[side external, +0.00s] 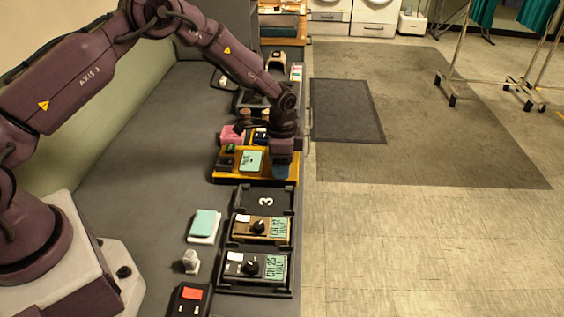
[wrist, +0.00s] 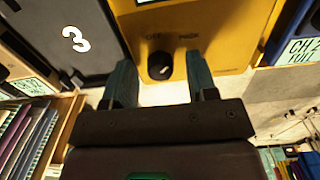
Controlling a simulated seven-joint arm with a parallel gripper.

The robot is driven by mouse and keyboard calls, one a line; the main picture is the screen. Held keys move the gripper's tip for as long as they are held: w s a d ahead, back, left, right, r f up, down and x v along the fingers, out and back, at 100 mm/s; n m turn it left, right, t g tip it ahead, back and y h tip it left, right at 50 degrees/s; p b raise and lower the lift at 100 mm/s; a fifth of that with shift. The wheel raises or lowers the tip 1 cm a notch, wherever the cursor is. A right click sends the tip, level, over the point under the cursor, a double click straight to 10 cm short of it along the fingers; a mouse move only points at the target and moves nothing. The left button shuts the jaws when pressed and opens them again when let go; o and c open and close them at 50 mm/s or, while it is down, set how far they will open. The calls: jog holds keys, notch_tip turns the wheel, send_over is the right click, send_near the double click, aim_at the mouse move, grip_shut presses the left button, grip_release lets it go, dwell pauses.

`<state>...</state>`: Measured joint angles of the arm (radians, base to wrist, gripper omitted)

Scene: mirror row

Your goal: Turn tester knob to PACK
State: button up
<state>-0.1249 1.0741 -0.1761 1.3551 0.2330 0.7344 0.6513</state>
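The yellow tester (wrist: 220,25) fills the upper middle of the wrist view. It also shows in the side external view (side external: 221,178), below my gripper. Its black knob (wrist: 159,64) has a small pale mark low on its face. My gripper (wrist: 162,80) is open, with one blue-grey finger on each side of the knob. In the side external view my gripper (side external: 282,172) hides the knob.
A dark tray marked 3 (side external: 265,201) lies in front of the yellow tester. Two more testers, a brown one (side external: 241,229) and a grey one (side external: 235,268), stand nearer. A teal-topped block (side external: 204,224) and a small white object (side external: 190,262) lie left of them.

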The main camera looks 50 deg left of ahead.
jog(key=shift+r, duration=0.1)
notch_tip(320, 180, up, 13)
dwell(0.6)
jog(key=s+r+n+t, duration=0.2)
jog(key=s+r, duration=0.4)
jog(key=s, duration=0.4)
jog(key=s+r+n+t, duration=0.1)
jog(key=s+r+n, duration=0.3)
jog(key=s, duration=0.6)
jog(key=s+r+n+t, duration=0.2)
jog(key=s+r+n, duration=0.1)
jog(key=s+r, duration=0.5)
jog(key=shift+s+d+r+t, duration=0.3)
jog(key=shift+s+d, duration=0.05)
jog(key=shift+s, duration=0.55)
